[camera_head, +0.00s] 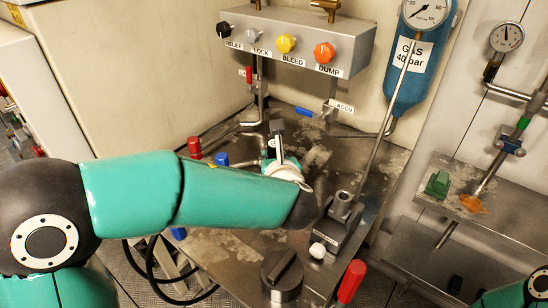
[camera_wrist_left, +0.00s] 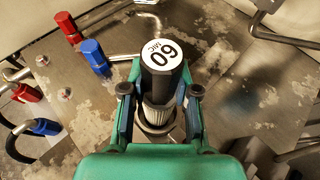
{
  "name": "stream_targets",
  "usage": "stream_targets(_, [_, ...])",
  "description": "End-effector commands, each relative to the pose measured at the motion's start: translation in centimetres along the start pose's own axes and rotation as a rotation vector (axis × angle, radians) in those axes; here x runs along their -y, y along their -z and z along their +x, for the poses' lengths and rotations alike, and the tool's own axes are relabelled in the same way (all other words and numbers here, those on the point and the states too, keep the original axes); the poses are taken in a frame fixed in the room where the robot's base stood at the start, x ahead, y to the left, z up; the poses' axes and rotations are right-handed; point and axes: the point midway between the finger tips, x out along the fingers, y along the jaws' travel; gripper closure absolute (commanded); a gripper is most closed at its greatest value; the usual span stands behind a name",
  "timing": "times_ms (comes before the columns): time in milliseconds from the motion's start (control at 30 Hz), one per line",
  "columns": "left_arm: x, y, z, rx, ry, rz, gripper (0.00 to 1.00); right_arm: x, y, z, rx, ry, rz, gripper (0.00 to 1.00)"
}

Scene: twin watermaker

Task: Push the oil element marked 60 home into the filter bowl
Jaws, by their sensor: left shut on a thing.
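The oil element (camera_wrist_left: 162,62) has a black cap with a white label reading 60 and a pale pleated body below. In the left wrist view it stands between the fingers of my left gripper (camera_wrist_left: 160,98), which is shut on it. A round metallic rim, seemingly the filter bowl (camera_wrist_left: 150,129), shows around the pleated part, mostly hidden by the gripper. How deep the element sits cannot be told. In the head view my left gripper (camera_head: 278,152) is largely hidden by my arm, with a dark cap (camera_head: 277,126) just beyond it. My right gripper is not in view.
Red (camera_wrist_left: 68,26) and blue (camera_wrist_left: 94,55) fittings stand close left of the gripper. Behind is a valve block (camera_head: 292,45) with several knobs. A lever pump (camera_head: 340,222) and a black round knob (camera_head: 282,275) stand right and front. Bare plate lies right of the element.

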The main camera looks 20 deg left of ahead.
Motion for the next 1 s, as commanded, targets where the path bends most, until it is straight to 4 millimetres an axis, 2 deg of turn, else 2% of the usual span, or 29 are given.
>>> stream_targets(1000, [-0.1, 2.4, 1.0, 0.000, -0.001, 0.000, 0.95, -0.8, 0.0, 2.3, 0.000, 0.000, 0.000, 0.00])
